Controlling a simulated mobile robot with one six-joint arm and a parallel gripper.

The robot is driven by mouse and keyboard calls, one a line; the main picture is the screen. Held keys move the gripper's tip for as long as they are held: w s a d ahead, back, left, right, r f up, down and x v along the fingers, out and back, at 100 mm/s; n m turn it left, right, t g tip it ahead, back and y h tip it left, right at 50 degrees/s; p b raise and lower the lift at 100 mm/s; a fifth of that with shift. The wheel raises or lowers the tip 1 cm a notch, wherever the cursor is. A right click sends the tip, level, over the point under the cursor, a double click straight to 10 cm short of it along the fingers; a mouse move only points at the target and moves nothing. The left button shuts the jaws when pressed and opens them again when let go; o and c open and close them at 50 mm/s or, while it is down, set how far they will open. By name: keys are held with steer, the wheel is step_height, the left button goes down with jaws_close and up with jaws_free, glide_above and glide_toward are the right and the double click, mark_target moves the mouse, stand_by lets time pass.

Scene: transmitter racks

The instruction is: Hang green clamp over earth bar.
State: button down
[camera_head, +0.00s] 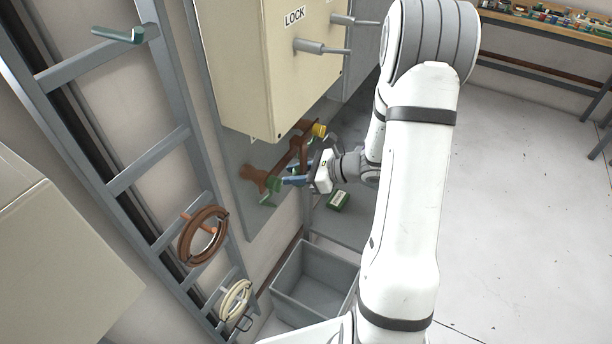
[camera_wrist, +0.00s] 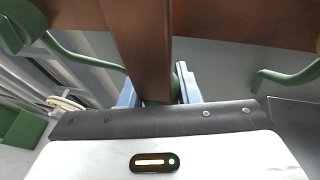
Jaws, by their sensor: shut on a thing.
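The earth bar (camera_head: 292,158) is a copper-brown bar on the grey panel below the beige cabinet; it also crosses the top of the wrist view (camera_wrist: 230,25). My gripper (camera_head: 287,181) is at the bar's lower left part, its blue fingers pointing left. The green clamp (camera_head: 273,188) is at the fingertips, against the bar in the picture. In the wrist view a brown strip runs down between the fingers (camera_wrist: 158,92) and hides most of what they grip; a little green shows beside it. Whether the clamp rests on the bar cannot be told.
A yellow piece (camera_head: 319,130) is at the bar's right end. More green bent rods show in the wrist view, one at right (camera_wrist: 285,76). A ladder (camera_head: 150,160) stands at left.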

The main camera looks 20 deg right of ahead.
steer(key=shift+w+a+f+b, duration=0.85)
steer(key=shift+w+a+f, duration=0.15)
steer(key=c, duration=1)
jaws_free()
